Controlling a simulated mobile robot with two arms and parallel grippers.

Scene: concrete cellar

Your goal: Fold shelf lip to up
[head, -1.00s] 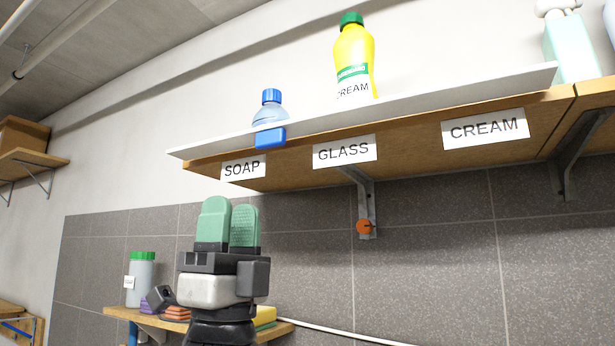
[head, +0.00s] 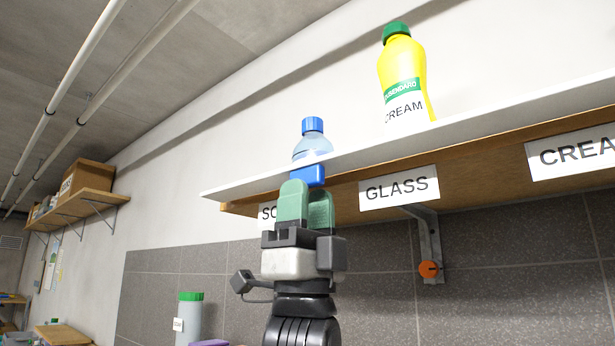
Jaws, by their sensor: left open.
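The shelf lip (head: 400,140) is a long white strip along the front of the wooden shelf (head: 470,172). It appears to stick out from the shelf edge; its exact angle is hard to tell. My left gripper (head: 307,189) is open, pointing up, with green fingertips just under the blue block in the picture. I cannot tell whether they touch. It partly covers the left label. My right gripper is out of view.
A yellow bottle (head: 403,75) labelled CREAM stands on the shelf. A metal bracket (head: 427,240) with an orange knob (head: 429,269) is under the shelf, right of my gripper. A green-capped container (head: 189,318) stands lower left. Another shelf (head: 75,203) hangs far left.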

